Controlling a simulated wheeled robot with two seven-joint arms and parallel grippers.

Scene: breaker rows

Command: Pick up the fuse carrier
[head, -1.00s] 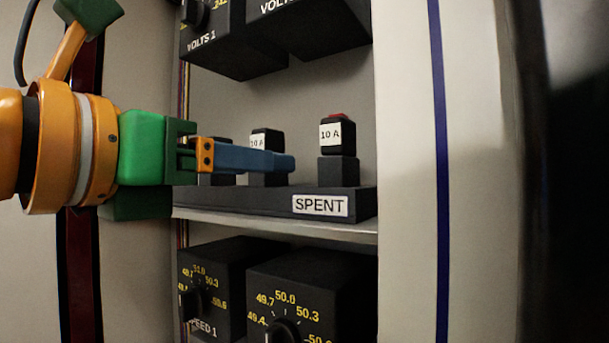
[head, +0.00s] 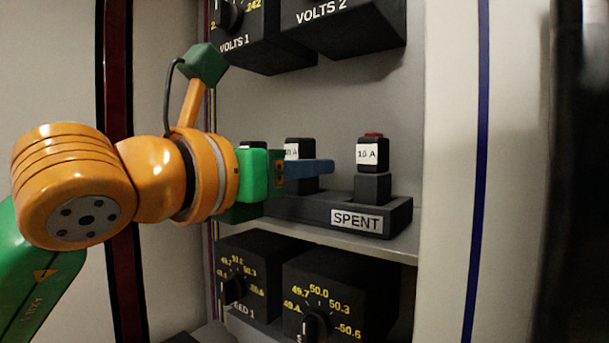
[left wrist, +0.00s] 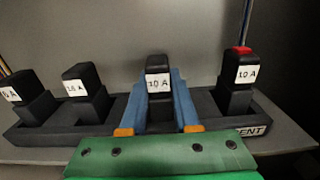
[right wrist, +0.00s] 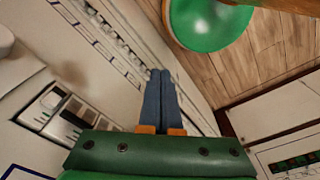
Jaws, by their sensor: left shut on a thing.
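The fuse carrier (left wrist: 158,76), black with a white 10 A label, sits between the blue fingers of my left gripper (left wrist: 160,95). It also shows in the head view (head: 296,152), partly hidden by a finger. My left gripper (head: 310,169) is shut on it from both sides. The carrier is upright and in line with its socket in the black SPENT base (left wrist: 110,128); I cannot tell whether it is fully seated. My right gripper (right wrist: 160,101) is shut and empty, away from the shelf, and not seen in the head view.
A red-topped 10 A carrier (head: 373,155) stands to the right in the same base. More carriers (left wrist: 84,90) stand to the left. VOLTS boxes (head: 345,30) hang above, and dial boxes (head: 345,295) sit below the shelf. A cabinet side wall (head: 450,200) closes the right.

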